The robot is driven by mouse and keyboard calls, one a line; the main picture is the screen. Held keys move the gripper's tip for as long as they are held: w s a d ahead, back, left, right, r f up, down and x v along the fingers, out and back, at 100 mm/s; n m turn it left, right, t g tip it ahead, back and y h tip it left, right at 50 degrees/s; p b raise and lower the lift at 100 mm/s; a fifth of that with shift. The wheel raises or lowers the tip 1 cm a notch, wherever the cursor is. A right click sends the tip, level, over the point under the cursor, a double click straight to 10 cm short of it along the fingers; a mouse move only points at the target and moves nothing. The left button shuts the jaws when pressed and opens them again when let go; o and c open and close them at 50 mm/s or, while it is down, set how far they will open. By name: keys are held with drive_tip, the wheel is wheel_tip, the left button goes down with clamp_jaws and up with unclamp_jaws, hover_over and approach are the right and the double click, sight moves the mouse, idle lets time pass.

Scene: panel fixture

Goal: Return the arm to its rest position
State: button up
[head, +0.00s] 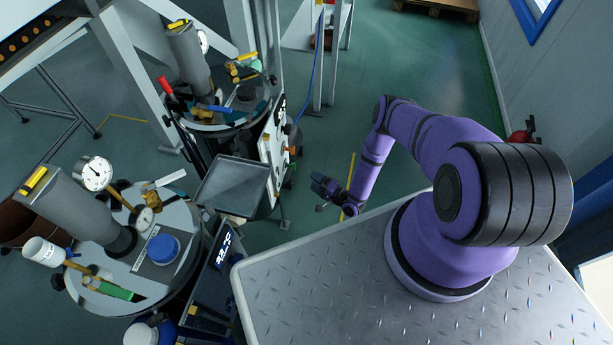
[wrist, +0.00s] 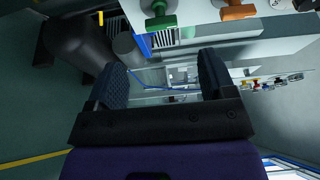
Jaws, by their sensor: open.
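My arm is purple with a black banded shoulder and stands on my metal-plated base in the head view. It reaches up, then bends down to the left. My gripper (head: 324,189) hangs past the edge of the base, to the right of the grey tray (head: 233,188) and apart from it. In the wrist view my gripper (wrist: 161,78) has its two dark blue ribbed fingers spread wide with nothing between them. Beyond the fingers are a panel with a green knob (wrist: 160,21) and an orange knob (wrist: 237,12).
At the left, a round fixture top (head: 176,283) carries a gauge (head: 94,174), a grey cylinder and a blue cap (head: 163,249). A second fixture with valves stands behind it. A red extinguisher (head: 520,137) is by the right wall. Green floor lies open behind my arm.

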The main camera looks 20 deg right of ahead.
drive_tip(key=shift+v, duration=0.9)
